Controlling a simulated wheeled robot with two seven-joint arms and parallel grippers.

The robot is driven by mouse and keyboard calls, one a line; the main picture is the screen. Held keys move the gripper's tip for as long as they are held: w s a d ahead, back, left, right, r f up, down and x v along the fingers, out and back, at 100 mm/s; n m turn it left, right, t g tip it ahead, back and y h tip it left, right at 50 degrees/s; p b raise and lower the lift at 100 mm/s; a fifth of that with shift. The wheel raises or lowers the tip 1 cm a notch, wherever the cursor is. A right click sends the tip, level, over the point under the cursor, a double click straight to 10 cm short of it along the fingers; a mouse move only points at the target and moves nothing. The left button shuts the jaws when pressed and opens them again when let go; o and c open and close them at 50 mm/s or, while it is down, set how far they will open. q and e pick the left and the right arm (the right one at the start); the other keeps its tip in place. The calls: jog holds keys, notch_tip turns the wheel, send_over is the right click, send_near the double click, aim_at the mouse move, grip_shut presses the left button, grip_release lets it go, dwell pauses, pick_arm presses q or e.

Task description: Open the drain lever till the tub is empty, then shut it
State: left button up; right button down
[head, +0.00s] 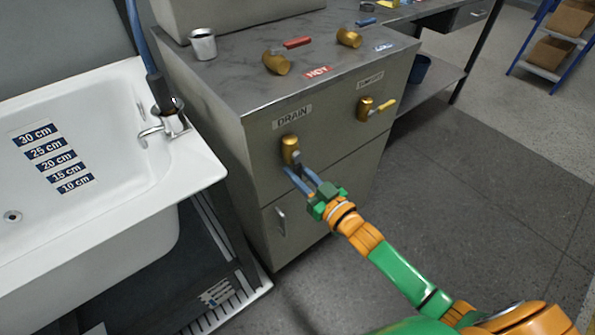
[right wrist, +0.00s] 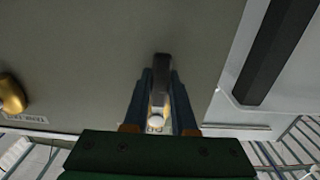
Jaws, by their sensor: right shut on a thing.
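The brass drain valve (head: 290,146) is on the cabinet front under the DRAIN label (head: 292,116). Its dark lever (head: 296,158) hangs downward, partly hidden by my fingers. My right gripper (head: 298,173) is shut on this lever; in the right wrist view the dark bar (right wrist: 162,72) stands between the two blue fingers. The white tub (head: 110,195) is at the left, with depth labels from 10 to 30 cm (head: 50,150) all showing. The drain hole (head: 13,216) is visible, and I make out no water surface. My left gripper is not in view.
A second brass valve with a yellow lever (head: 366,108) is to the right on the cabinet (head: 240,130). Brass valves (head: 276,64) with red and blue levers and a metal cup (head: 203,44) are on top. A door handle (head: 281,221) is below. The floor at right is clear.

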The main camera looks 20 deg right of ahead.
dwell(0.8)
jog(key=d+r+n+p, duration=0.1)
jog(key=n, duration=0.3)
jog(key=w+d+r+n+p, duration=0.1)
jog(key=d+n, duration=0.1)
jog(key=n, duration=0.2)
jog(key=d+r+n+p, duration=0.1)
jog(key=n, duration=0.4)
jog(key=shift+w+d+r, duration=0.15)
jog(key=shift+w+d, duration=0.2)
jog(key=shift+d+r+n+p, duration=0.1)
jog(key=shift+r+n+p, duration=0.35)
jog(key=shift+n, duration=0.8)
jog(key=shift+d+r+n+p, duration=0.1)
jog(key=shift+r+n+p, duration=0.15)
jog(key=shift+r+n, duration=0.7)
jog(key=shift+f+n, duration=0.35)
jog(key=shift+n, duration=0.05)
jog(key=c, duration=0.7)
grip_release()
